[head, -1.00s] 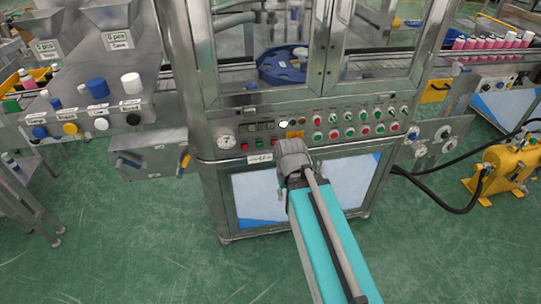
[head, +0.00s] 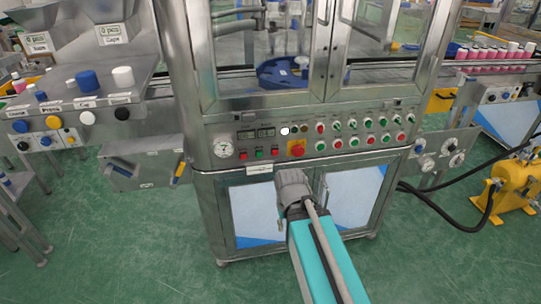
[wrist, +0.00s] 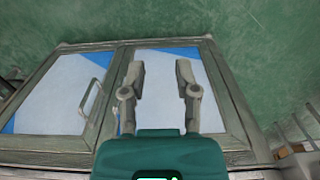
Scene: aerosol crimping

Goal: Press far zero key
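The control panel (head: 340,137) of the steel machine faces me in the head view. At its left are two small dark displays (head: 256,133) with red and green keys (head: 259,154) below them. Labels are too small to read, so I cannot tell which is the far zero key. My arm reaches toward the cabinet below the panel, and my gripper is not made out in the head view. In the wrist view my gripper (wrist: 160,70) is open and empty, its two fingers apart over the cabinet doors (wrist: 60,92) and the floor. No key shows there.
A red stop button on a yellow plate (head: 297,148) and rows of red and green knobs (head: 365,131) share the panel. A gauge (head: 223,149) is at its left end. A bench with caps (head: 88,80) stands left, a yellow pump (head: 505,185) right. The green floor is open in front.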

